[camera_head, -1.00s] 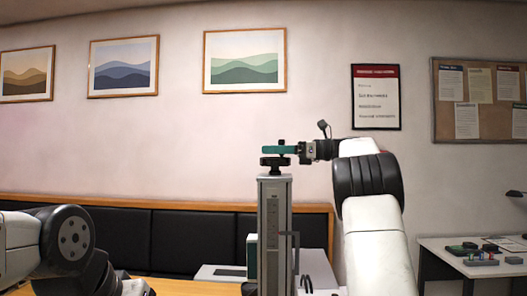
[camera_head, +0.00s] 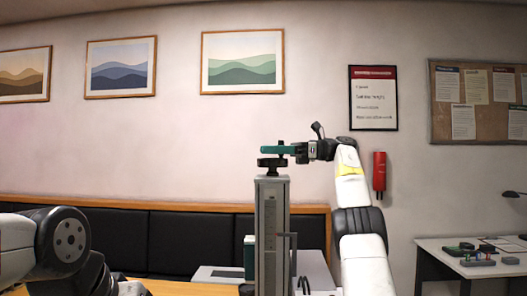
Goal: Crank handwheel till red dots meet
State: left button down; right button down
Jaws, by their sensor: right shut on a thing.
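The laser marker's grey column (camera_head: 272,235) stands upright in the middle of the head view. A dark handwheel (camera_head: 273,163) sits on top of it. My right gripper (camera_head: 292,150) is at the top of the column, level with the handwheel's upper side. It is shut at a teal piece (camera_head: 278,149) above the wheel; what the fingers grip is too small to make out, most likely the wheel's handle. No red dots can be made out. My left arm shows at the lower left, but its gripper is not in view.
The marker's light grey body (camera_head: 312,268) stands behind the column on a wooden table (camera_head: 170,287). A black padded bench (camera_head: 170,238) runs along the wall. A side table (camera_head: 470,243) with small parts is at the right. A red extinguisher (camera_head: 379,175) hangs on the wall.

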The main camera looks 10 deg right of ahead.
jog(key=shift+f, duration=0.3)
jog(key=c, duration=1.3)
grip_release()
jog(key=shift+d+r, duration=0.1)
